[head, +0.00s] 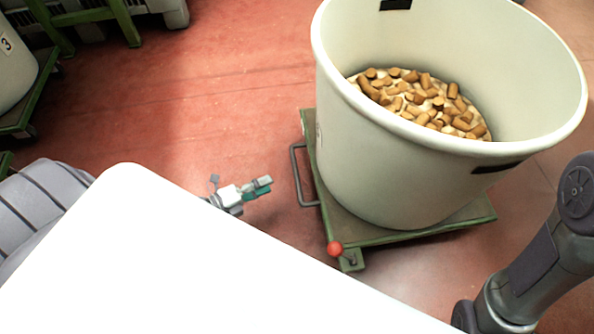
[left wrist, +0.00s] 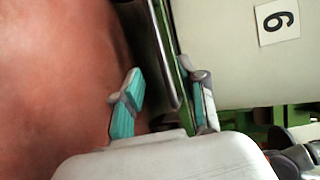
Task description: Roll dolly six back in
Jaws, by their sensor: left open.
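The green dolly (head: 465,217) stands on the red floor in the head view, carrying a large pale tub (head: 385,170) part filled with corks (head: 425,98). A grey loop handle (head: 297,176) sticks out from its left side. In the left wrist view the tub (left wrist: 215,60) bears a turned label (left wrist: 278,21) that looks like a 6. My left gripper (head: 264,187) is open and empty, just left of the handle. In the left wrist view the handle bar (left wrist: 166,50) appears between the fingertips (left wrist: 163,88); I cannot tell whether either touches it. My right gripper is not in view.
A red-knobbed lever (head: 335,249) sits at the dolly's front corner. Another tub (head: 14,70), labelled 3, stands on a green dolly (head: 40,90) at the far left. A green frame (head: 85,15) is at the back left. Floor left of the dolly is clear.

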